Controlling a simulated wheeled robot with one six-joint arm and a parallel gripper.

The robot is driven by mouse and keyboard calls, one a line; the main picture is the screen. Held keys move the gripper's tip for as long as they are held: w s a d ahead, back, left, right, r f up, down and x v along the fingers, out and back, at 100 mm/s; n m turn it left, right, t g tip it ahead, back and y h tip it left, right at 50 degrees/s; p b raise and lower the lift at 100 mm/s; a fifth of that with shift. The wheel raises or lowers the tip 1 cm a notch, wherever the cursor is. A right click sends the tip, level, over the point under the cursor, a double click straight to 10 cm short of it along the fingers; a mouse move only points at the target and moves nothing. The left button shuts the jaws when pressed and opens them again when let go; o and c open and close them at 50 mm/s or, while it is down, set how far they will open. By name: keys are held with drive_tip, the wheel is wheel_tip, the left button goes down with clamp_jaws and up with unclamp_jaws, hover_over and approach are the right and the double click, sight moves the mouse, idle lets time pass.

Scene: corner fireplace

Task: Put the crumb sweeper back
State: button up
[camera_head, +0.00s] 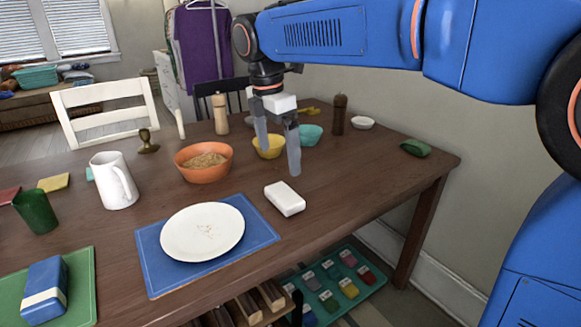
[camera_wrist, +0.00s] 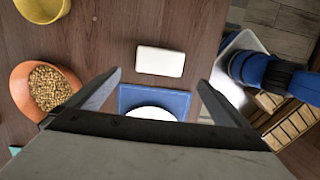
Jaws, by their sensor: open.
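A white, rounded block (camera_head: 285,198) lies flat on the brown table, just right of the blue placemat; I cannot tell for sure that it is the crumb sweeper. My gripper (camera_head: 278,160) is open and empty, pointing down above the table near this block. In the wrist view, the white block (camera_wrist: 160,61) shows just beyond the gap between my open fingertips (camera_wrist: 160,77), apart from them.
An orange bowl (camera_head: 204,174) of grains, a yellow bowl (camera_head: 268,153) and a teal bowl (camera_head: 311,134) stand nearby. A white pitcher (camera_head: 113,181) is farther left. A green object (camera_head: 415,148) lies near the right edge. A compartmented tray (camera_head: 372,293) sits below.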

drive_tip(key=shift+r, duration=0.15)
drive_tip(key=s+d+f+m+t, duration=0.1)
drive_tip(key=s+d+m, duration=0.25)
drive_tip(key=d, duration=0.35)
drive_tip(key=s+d+f+m+y, duration=0.1)
drive_tip(key=s+d+f+m, duration=0.1)
drive_tip(key=s+d+m, duration=0.3)
drive_tip(key=s+d+f+m+t, duration=0.1)
drive_tip(key=d+m, duration=0.2)
drive_tip(key=d, duration=0.5)
drive_tip(key=s+d+f+m+t, duration=0.2)
drive_tip(key=s+d+f+m, duration=0.8)
drive_tip(key=s+f+m, duration=0.2)
drive_tip(key=shift+s+m, duration=0.45)
drive_tip(key=shift+s, duration=0.6)
drive_tip(key=shift+d, duration=0.1)
